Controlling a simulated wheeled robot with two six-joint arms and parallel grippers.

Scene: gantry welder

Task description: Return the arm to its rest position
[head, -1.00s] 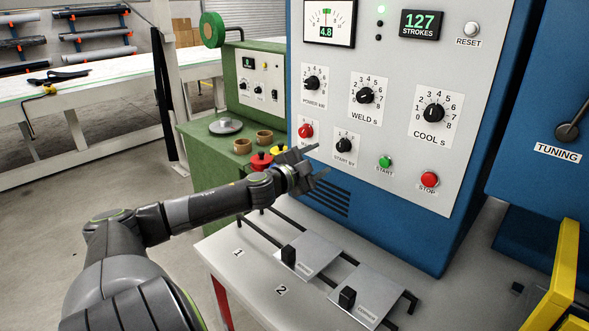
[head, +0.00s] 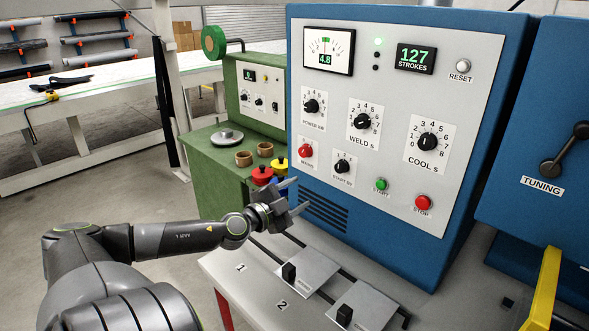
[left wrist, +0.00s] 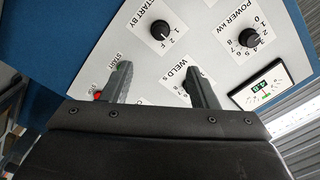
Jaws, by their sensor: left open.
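My left gripper (head: 291,196) is open and empty in the head view. It is in front of the lower left of the blue welder cabinet, above the pale table with the two sliding plates. In the left wrist view its two fingers (left wrist: 157,85) stand apart with nothing between them, and the control panel (left wrist: 215,30) lies beyond. My left arm (head: 175,238) reaches in from the lower left, bent at the elbow. The control panel (head: 400,90) carries dials, a red mains button and start and stop buttons. My right gripper is not in view.
Two grey plates with black knobs, one (head: 308,268) nearer the arm and one (head: 365,308) further right, sit on rails on the table. A green cabinet (head: 215,165) with red and yellow pots stands behind the gripper. A yellow bar (head: 545,285) is at lower right.

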